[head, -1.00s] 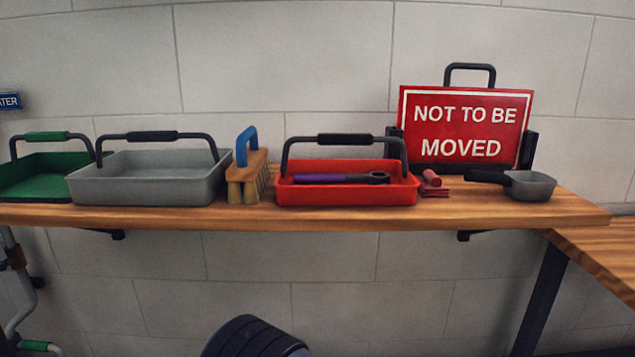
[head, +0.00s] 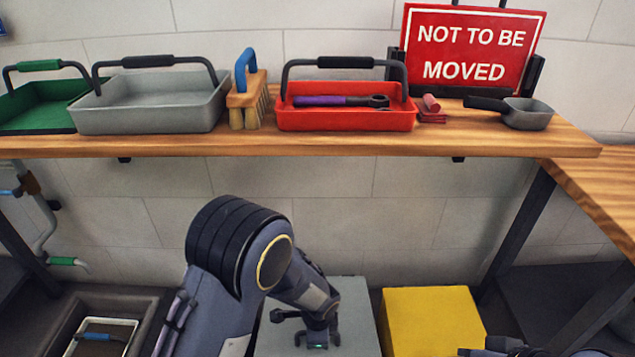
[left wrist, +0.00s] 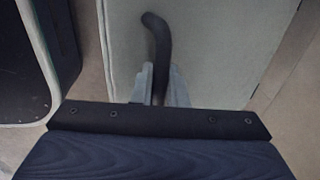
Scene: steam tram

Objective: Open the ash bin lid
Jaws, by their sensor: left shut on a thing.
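The grey ash bin (head: 355,290) stands on the floor below the shelf, its flat grey lid seen from above and looking closed. The lid also fills much of the left wrist view (left wrist: 215,45). A dark curved handle (left wrist: 158,40) rises from the lid. My left gripper (head: 318,343) is over the lid in the head view. In the left wrist view its fingers (left wrist: 158,85) are shut on the handle, one on each side. Part of my right arm and gripper (head: 500,346) shows at the bottom right edge, cut off, its jaws unclear.
A yellow box (head: 430,320) stands just right of the bin. A dark open container (head: 65,315) with a tray in it is at the lower left. The wooden shelf (head: 300,145) above holds trays, a brush, a scoop and a red sign (head: 470,50). A bench (head: 605,195) is at the right.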

